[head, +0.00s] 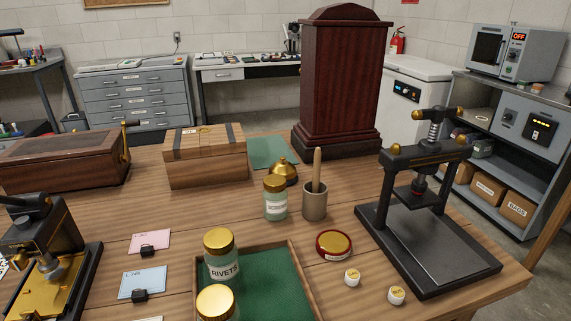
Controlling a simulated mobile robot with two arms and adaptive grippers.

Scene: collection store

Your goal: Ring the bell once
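A small brass bell (285,171) stands on the wooden table, near the middle of the head view. Its lower left part is hidden behind a gold-lidded glass jar (276,203). A grey mortar-like cup (315,203) with a wooden pestle stands just to its right and nearer to me. Neither of my grippers shows in this view.
A tall dark wooden case (340,80) stands behind the bell, and a slatted wooden box (205,160) to its left. A black press (420,200) is at the right. A green-lined tray (262,285) and a rivets jar (221,258) are in front.

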